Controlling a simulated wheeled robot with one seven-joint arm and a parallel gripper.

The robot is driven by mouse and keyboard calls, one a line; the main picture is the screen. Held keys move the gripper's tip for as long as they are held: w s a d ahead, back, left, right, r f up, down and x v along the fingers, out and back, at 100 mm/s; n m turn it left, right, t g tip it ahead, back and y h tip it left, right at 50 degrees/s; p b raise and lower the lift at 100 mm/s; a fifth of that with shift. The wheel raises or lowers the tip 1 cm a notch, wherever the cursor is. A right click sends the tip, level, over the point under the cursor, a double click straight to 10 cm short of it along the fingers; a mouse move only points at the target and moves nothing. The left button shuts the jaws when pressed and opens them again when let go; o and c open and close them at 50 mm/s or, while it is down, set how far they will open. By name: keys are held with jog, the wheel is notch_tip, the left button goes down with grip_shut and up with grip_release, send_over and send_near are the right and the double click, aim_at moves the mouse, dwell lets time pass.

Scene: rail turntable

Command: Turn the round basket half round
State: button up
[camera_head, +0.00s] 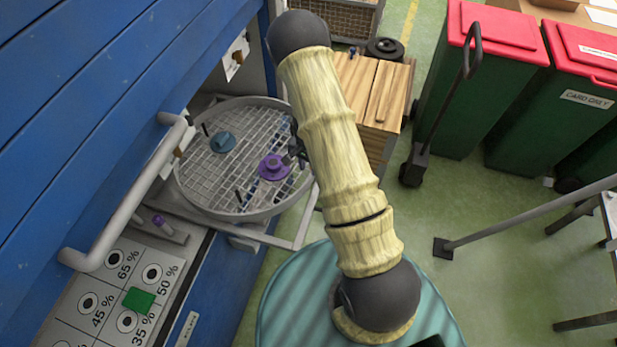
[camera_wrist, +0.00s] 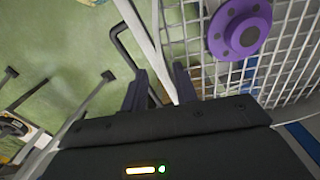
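The round basket (camera_head: 183,184) is a grey wire-mesh tray with a raised rim, on a grey frame at the opening of the blue machine. On its mesh are a purple flanged part (camera_head: 273,167), a teal round part (camera_head: 222,142) and short dark pegs. My gripper (camera_head: 296,150) is at the basket's right side, mostly hidden behind my arm. In the wrist view my gripper (camera_wrist: 160,72) has its fingers apart. A pale bar passes between or beyond them; I cannot tell whether it is touched. The mesh and purple part (camera_wrist: 240,28) lie to the right.
A grey tubular handle (camera_head: 125,195) and a percentage-marked panel (camera_head: 110,290) are at left. A wooden crate (camera_head: 385,95) stands behind my arm. Green bins with red lids (camera_head: 480,85) stand at right. Green floor is clear between them and a grey pole (camera_head: 530,215).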

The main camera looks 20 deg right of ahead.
aim_at(309, 178)
jog(key=shift+f+p, duration=1)
jog(key=shift+f, duration=2.95)
grip_shut()
